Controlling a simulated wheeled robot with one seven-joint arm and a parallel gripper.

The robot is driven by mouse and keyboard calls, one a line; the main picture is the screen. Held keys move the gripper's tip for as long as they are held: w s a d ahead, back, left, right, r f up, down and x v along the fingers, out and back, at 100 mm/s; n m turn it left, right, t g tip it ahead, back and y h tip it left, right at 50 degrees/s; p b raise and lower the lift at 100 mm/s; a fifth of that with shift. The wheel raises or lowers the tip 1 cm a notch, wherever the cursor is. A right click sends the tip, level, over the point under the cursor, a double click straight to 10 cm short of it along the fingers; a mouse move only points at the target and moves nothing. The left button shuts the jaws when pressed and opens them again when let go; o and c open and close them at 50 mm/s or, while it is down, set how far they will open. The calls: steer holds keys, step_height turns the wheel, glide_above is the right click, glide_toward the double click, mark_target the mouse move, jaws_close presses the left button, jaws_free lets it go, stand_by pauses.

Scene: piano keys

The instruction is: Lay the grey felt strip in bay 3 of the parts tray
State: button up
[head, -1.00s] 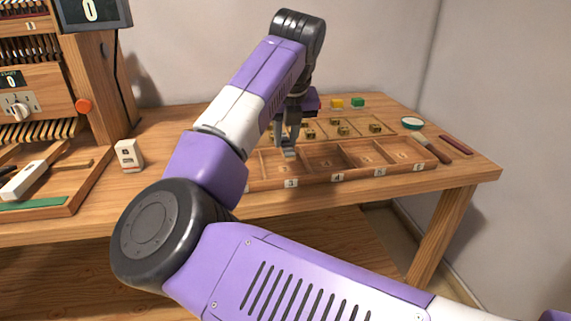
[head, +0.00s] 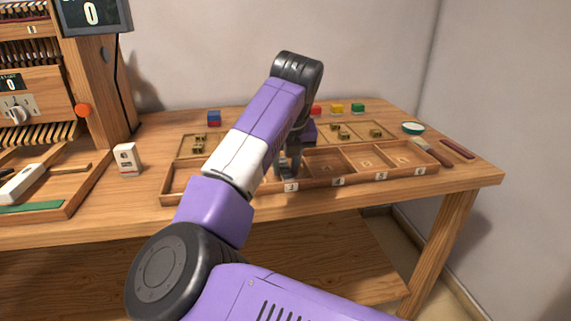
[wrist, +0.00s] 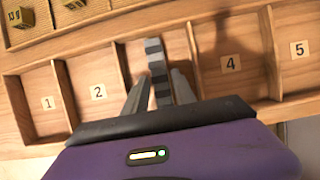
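The grey felt strip (wrist: 155,62) shows in the wrist view as a narrow banded grey piece between the two fingers of my gripper (wrist: 160,77). My gripper appears shut on it, though a thin gap seems to show beside the right finger. The strip is over or inside the bay between bays 2 and 4 of the parts tray (wrist: 222,102); whether it touches the floor is unclear. In the head view my gripper (head: 288,168) is low in the bay behind label 3 (head: 291,187). My arm hides part of the tray there.
Bay 2 (wrist: 95,75) and bay 4 (wrist: 230,80) look empty, with thin dividers close to my fingers. Small brass-coloured pieces (head: 340,131) lie in the back compartments. A brush (head: 432,152) and a round teal-rimmed dish (head: 413,128) are right of the tray.

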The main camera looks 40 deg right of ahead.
steer(key=shift+o, duration=0.6)
steer(key=shift+r, duration=0.2)
steer(key=p+v, duration=0.2)
steer(key=v, duration=1)
steer(key=shift+d, duration=0.15)
